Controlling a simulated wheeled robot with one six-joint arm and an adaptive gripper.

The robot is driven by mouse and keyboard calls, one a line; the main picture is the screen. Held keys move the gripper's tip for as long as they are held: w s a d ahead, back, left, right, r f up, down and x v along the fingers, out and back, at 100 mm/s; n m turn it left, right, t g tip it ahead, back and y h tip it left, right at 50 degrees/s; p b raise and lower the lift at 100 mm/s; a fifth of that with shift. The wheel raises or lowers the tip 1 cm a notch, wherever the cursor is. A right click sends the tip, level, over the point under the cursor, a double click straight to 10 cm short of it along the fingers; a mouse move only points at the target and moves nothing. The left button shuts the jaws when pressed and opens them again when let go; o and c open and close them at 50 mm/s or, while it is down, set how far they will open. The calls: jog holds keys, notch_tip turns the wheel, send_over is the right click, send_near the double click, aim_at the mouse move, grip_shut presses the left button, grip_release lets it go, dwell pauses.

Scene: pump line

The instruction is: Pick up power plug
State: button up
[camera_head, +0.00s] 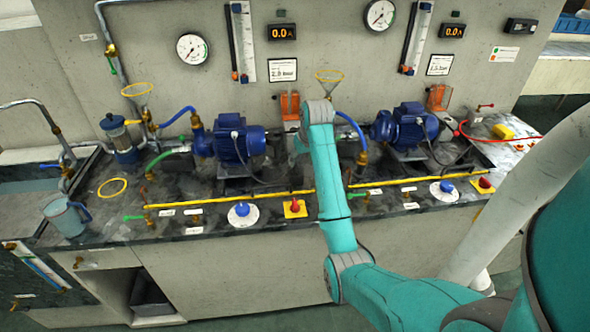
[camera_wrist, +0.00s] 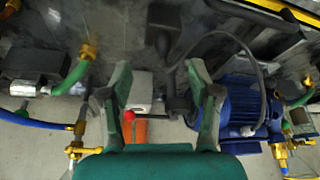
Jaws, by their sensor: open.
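A dark, blocky piece that looks like the power plug (camera_wrist: 163,24) lies on the dark worktop in the wrist view, beyond my fingertips. A black cable (camera_wrist: 232,36) arcs near it and runs to the blue motor (camera_wrist: 240,105); where it joins the plug is unclear. My gripper (camera_wrist: 157,82) is open, with its two green fingers apart and nothing held between them. In the head view my gripper (camera_head: 303,142) is over the worktop between the two pumps, largely covered by my arm. I cannot make out the plug in that view.
An orange socket-like box (camera_wrist: 134,131) with a red knob and a pale block (camera_wrist: 141,90) are near my fingers. Blue pumps (camera_head: 232,140) (camera_head: 405,125) flank my arm. Hoses and a yellow pipe (camera_head: 250,198) cross the bench. A jug (camera_head: 67,217) stands at left.

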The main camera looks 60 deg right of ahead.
aim_at(297, 168)
jog(key=shift+w+x, duration=0.15)
jog(key=shift+x, duration=1.65)
jog(key=shift+w+x, duration=0.15)
jog(key=shift+x, duration=1.65)
jog(key=shift+r, duration=0.1)
grip_shut()
